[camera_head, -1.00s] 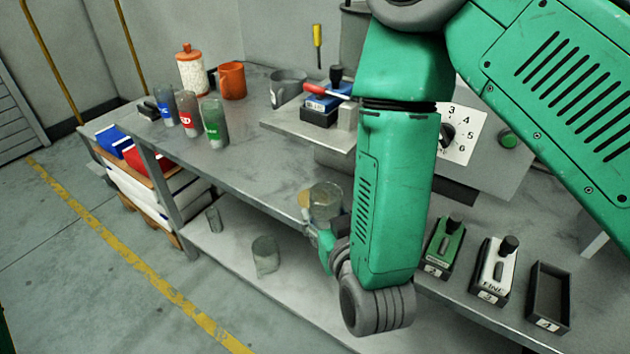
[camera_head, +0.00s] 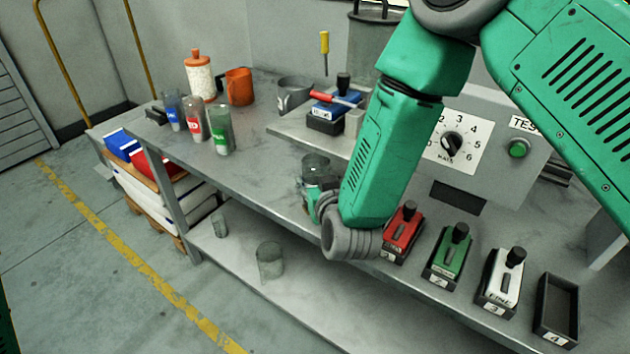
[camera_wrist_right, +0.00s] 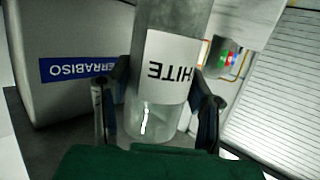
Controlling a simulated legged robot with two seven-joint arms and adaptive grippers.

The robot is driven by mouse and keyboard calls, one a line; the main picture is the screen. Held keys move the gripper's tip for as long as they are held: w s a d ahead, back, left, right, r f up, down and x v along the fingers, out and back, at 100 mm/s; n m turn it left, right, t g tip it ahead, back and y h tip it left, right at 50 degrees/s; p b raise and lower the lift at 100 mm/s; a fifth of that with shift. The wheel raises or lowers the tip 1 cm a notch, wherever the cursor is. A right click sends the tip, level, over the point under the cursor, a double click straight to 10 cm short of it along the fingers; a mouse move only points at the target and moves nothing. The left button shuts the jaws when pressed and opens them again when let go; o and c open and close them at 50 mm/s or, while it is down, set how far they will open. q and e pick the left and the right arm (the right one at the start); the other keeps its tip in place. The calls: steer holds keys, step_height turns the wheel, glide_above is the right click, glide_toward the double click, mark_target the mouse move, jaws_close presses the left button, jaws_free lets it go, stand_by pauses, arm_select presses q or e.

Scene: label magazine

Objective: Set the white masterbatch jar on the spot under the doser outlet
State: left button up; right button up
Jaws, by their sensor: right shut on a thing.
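The white masterbatch jar (camera_head: 318,170) is a clear, greyish jar, roughly upright near the bench's front edge. In the right wrist view the jar (camera_wrist_right: 165,75) shows a white label reading "HITE", upside down in that picture. My right gripper (camera_head: 316,200) is shut on the jar, with one finger on each side of it. Whether the jar touches the bench is unclear. The doser (camera_head: 485,150) is a grey housing with a numbered dial and a green button. Its outlet and the spot under it cannot be made out, partly behind my right arm. My left gripper is not in view.
Blue, red and green labelled jars (camera_head: 195,125) stand at the bench's left end. Red, green and white blocks (camera_head: 447,255) and an empty black tray (camera_head: 557,308) line the front edge at right. A blue-black stamp-like block (camera_head: 330,112) sits on a raised plate.

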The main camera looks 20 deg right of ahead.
steer(key=shift+d, duration=0.25)
steer(key=o, duration=0.9)
steer(key=shift+d+f, duration=0.15)
steer(key=shift+d, duration=0.05)
steer(key=o, duration=0.4)
steer(key=shift+d, duration=0.15)
steer(key=shift+s+a+r, duration=0.1)
steer(key=shift+a+r, duration=0.1)
steer(key=shift+a, duration=0.25)
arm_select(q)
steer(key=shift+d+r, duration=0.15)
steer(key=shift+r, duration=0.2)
arm_select(e)
steer(key=v, duration=1.1)
steer(key=shift+s+r, duration=0.1)
steer(key=shift+s, duration=0.3)
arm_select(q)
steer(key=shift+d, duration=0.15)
arm_select(e)
steer(key=shift+d, duration=0.15)
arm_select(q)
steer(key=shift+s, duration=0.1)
